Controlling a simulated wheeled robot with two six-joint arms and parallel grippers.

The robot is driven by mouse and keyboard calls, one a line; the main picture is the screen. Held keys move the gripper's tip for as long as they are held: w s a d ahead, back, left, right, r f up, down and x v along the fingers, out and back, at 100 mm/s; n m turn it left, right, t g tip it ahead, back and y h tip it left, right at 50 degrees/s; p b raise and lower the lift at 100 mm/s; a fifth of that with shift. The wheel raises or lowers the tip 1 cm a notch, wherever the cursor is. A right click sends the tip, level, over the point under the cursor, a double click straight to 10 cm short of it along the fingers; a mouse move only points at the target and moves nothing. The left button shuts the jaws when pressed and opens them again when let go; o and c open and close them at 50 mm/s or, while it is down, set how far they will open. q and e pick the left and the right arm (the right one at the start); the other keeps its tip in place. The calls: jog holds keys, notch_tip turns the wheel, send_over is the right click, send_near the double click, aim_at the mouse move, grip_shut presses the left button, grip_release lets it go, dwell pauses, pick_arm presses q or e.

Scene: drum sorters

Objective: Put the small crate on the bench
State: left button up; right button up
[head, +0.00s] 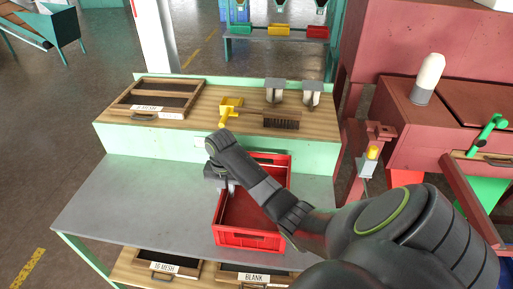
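The small red crate (250,238) is empty as far as I see and appears level over the grey top of the bench (120,205). I cannot tell for sure whether its base touches the top. My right arm crosses over the crate from the right. My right gripper (226,188) points down at the crate's left wall; its fingertips are partly hidden, so its grip on the rim is unclear. The arm hides part of the crate's inside and right wall. My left gripper is not in view.
The raised wooden shelf (225,118) behind holds a framed sieve (160,98), a yellow tool (229,108), a brush (281,122) and two metal scoops. Labelled drawers (165,265) sit below the grey top. Red machinery (425,130) stands at right. The grey top is clear left of the crate.

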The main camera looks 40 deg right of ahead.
grip_shut()
dwell(1.1)
